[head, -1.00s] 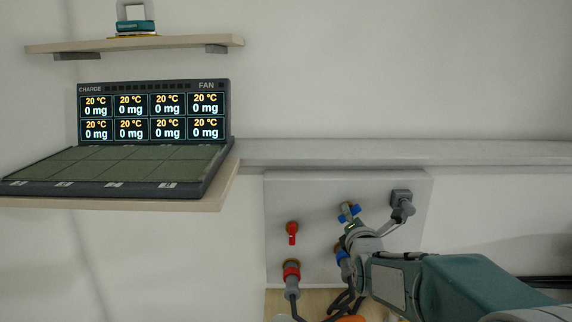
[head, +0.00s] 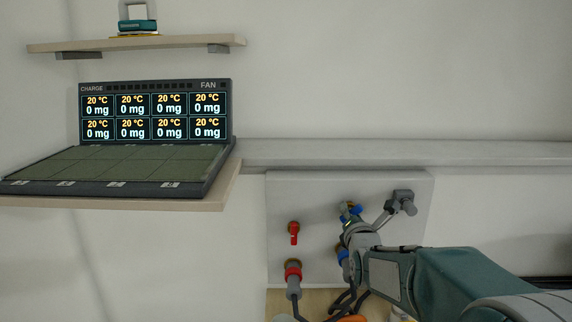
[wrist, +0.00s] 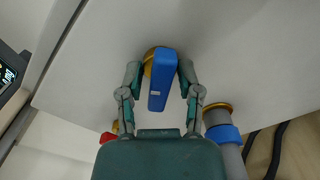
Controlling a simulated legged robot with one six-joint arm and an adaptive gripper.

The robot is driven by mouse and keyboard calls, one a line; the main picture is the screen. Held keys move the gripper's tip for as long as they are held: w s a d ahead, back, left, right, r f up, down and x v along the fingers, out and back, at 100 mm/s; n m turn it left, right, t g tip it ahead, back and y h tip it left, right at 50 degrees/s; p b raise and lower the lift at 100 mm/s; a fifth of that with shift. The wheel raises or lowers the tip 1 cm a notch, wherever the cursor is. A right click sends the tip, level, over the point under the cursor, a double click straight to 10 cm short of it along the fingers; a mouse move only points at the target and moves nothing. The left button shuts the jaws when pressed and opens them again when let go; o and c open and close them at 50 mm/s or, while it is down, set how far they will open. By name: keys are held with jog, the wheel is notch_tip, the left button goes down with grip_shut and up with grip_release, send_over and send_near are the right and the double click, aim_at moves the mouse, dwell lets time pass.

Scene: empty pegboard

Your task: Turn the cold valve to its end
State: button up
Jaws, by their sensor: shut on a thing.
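The cold valve is a blue lever handle (wrist: 162,82) on a brass stem, mounted on the grey panel (head: 320,190). In the wrist view the handle lies lengthwise between the two fingers of my gripper (wrist: 160,72), with a fingertip close on either side. My gripper is shut on it. In the head view my gripper (head: 350,212) is at the valve, and only small blue parts of the handle (head: 355,209) show; the rest is hidden behind the fingers.
A red valve handle (head: 294,231) is left of the cold valve. A red-banded hose fitting (head: 293,276) is below it, and a blue-banded fitting (wrist: 224,132) is below the cold valve. A grey fixture (head: 401,202) is at the panel's upper right. A charging station (head: 154,112) stands left.

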jog(key=shift+f+n, duration=0.15)
jog(key=shift+n, duration=0.75)
jog(key=n, duration=0.4)
jog(key=o, duration=1.2)
